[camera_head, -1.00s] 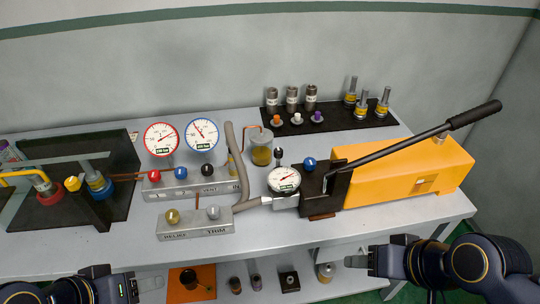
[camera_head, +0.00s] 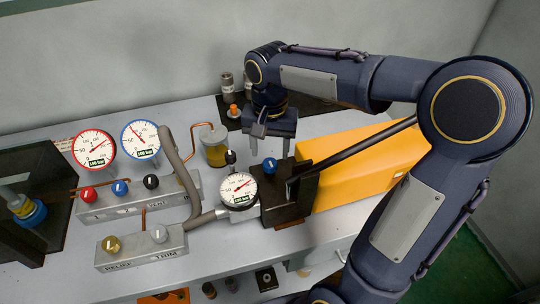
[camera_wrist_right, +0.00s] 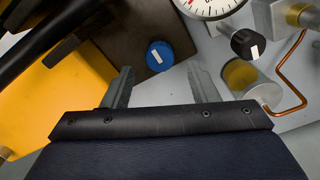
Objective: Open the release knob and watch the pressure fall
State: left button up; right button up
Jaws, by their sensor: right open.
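The hand pump's black block (camera_head: 290,200) carries a blue knob (camera_head: 270,164) with a white mark on top. Next to it stand a small black knob (camera_head: 231,157) and a white dial gauge (camera_head: 238,190) with a red needle pointing up and right. My right gripper (camera_head: 268,148) is open, pointing down just behind and above the blue knob. In the right wrist view the blue knob (camera_wrist_right: 159,55) lies ahead between the two fingertips (camera_wrist_right: 160,75), apart from both; the black knob (camera_wrist_right: 247,43) is to their right. My left gripper is out of view.
The orange pump body (camera_head: 350,165) and its black lever (camera_head: 350,145) lie right of the block. Red-rimmed (camera_head: 94,149) and blue-rimmed (camera_head: 140,139) gauges stand left. A bent grey hose (camera_head: 180,165), a copper pipe and an amber reservoir (camera_head: 215,150) are close by.

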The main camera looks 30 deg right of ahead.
aim_at(270, 161)
jog(key=shift+f, duration=1.9)
jog(key=c, duration=1)
